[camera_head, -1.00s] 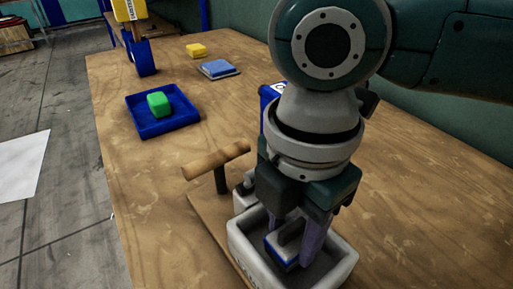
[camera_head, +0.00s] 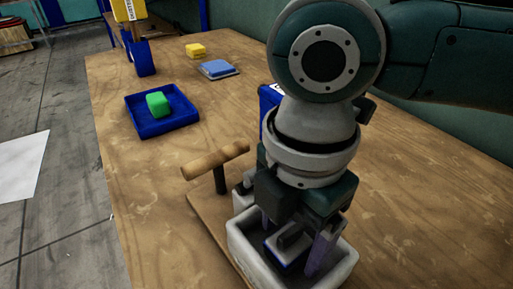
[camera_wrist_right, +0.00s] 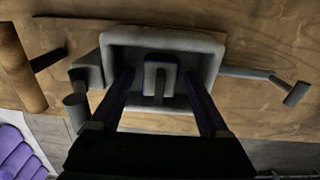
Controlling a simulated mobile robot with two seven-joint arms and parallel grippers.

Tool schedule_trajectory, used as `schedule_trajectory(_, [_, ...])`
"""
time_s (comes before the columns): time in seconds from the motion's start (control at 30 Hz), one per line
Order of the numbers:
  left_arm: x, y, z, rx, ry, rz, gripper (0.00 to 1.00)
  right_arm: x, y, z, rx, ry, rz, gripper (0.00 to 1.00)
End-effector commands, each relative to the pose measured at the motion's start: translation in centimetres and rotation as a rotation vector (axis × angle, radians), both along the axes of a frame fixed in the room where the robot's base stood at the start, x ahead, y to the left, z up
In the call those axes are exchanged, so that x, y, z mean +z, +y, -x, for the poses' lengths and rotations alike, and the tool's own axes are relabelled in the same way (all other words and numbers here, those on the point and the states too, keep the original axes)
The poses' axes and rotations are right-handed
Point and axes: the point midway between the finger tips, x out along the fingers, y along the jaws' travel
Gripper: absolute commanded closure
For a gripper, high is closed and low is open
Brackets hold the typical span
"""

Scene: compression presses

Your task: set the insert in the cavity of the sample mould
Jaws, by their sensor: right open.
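The sample mould (camera_head: 238,250) is a pale grey open box at the front of the table; its rim also shows in the wrist view (camera_wrist_right: 165,37). The insert (camera_head: 283,253), a small block with a blue edge and a dark raised grip, sits inside the mould's cavity; it shows in the wrist view too (camera_wrist_right: 160,77). It looks roughly level, but whether it rests fully on the floor is hard to tell. My right gripper (camera_head: 292,258) is open, its two purple fingers reaching into the mould on either side of the insert, with gaps beside the grip.
A wooden T-handle (camera_head: 216,160) stands beside the mould at the left. A blue tray (camera_head: 180,120) holds a green block (camera_head: 158,103). Farther back are a blue-grey pad (camera_head: 217,68) and a yellow block (camera_head: 196,50). The table's middle left is clear.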

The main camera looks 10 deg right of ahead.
Motion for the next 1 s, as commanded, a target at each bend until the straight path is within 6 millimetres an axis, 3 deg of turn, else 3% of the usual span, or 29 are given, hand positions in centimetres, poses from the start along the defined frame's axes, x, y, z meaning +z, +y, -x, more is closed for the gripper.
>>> schedule_trajectory(0.17, [0.6,0.0,0.0,0.001,0.0,0.0,1.0,2.5,0.0,-0.1,0.0,-0.004,-0.002,0.21])
schedule_trajectory(0.4, [1.4,-0.1,0.0,0.004,0.0,0.005,1.0,8.0,0.0,-0.1,0.001,-0.005,-0.002,0.21])
schedule_trajectory(0.6, [1.7,-0.3,0.0,0.007,0.0,0.011,1.0,11.2,0.1,-0.1,0.0,-0.002,-0.002,0.21])
schedule_trajectory(0.83, [1.7,-0.3,0.0,0.007,0.0,0.011,1.0,12.2,0.1,0.0,-0.001,0.001,-0.002,0.21])
schedule_trajectory(1.0, [1.7,-0.3,0.0,0.006,-0.001,0.01,1.0,10.9,2.0,1.2,-0.06,-0.002,-0.081,0.21])
